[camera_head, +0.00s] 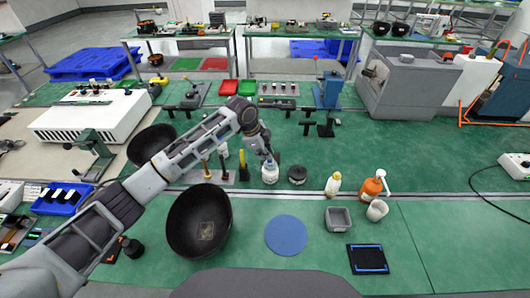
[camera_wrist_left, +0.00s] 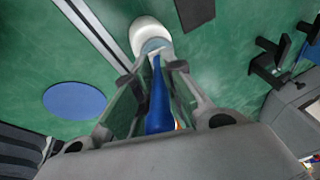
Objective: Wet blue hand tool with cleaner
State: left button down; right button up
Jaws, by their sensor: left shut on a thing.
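My left gripper (camera_head: 267,157) is shut on the blue hand tool, which shows between the fingers in the left wrist view (camera_wrist_left: 157,105). In the head view the gripper points down just above a white round container (camera_head: 270,173) on the green table. In the left wrist view the tool's far end lines up with the top of the white container (camera_wrist_left: 149,36); I cannot tell whether it reaches inside. The tool's tip is hidden. An orange bottle with a white nozzle (camera_head: 371,187) and a small yellowish-white bottle (camera_head: 333,184) stand to the right. My right gripper is not in view.
A dark round item (camera_head: 297,175) sits just right of the container. Several upright tools (camera_head: 242,165) stand to its left. A large black bowl (camera_head: 184,228), a blue round mat (camera_head: 286,235) and a grey square tray (camera_head: 338,219) lie nearer. The table's right side is mostly clear.

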pick_arm(q)
jog(key=shift+f, duration=0.65)
dwell(1.1)
dwell(0.5)
jog(key=shift+r, duration=0.1)
jog(key=shift+r+p, duration=2.4)
jog(key=shift+p, duration=0.05)
jog(key=shift+r+p, duration=0.85)
jog(key=shift+r, duration=0.25)
jog(key=shift+s+f, duration=0.1)
jog(key=shift+f, duration=0.05)
